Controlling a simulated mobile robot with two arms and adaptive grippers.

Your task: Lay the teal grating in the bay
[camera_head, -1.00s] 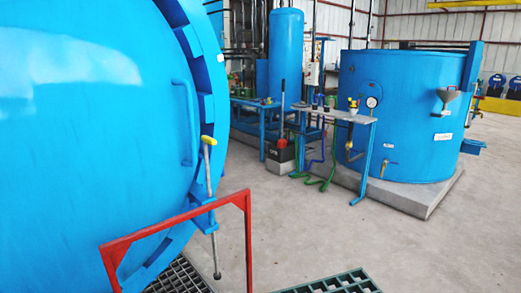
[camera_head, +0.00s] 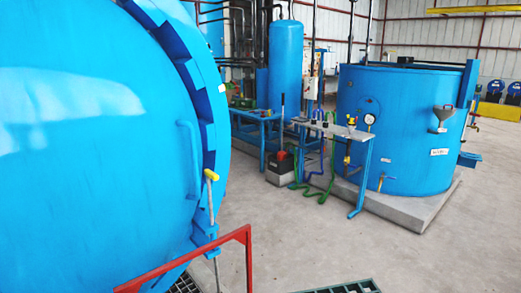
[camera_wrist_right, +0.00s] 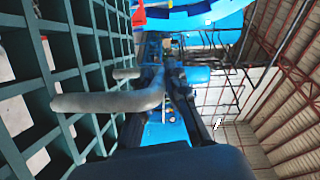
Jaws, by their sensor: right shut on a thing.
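The teal grating (camera_head: 345,287) shows only as a corner at the bottom edge of the head view. In the right wrist view its square mesh (camera_wrist_right: 75,70) fills the left side, seen close up and standing along the picture's height. A grey bent handle (camera_wrist_right: 105,103) stands out from the mesh. My right gripper (camera_wrist_right: 162,80) is dark and shut on this handle. The rest of the grating and its lower side are hidden. My left gripper is in neither view. I cannot make out the bay clearly.
A red rail (camera_head: 247,262) stands at the lower left, with dark floor grating (camera_head: 186,284) behind it. The large blue autoclave door (camera_head: 90,130) fills the left. A workbench (camera_head: 335,128) and a blue tank (camera_head: 395,130) stand farther back. Open concrete floor lies between.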

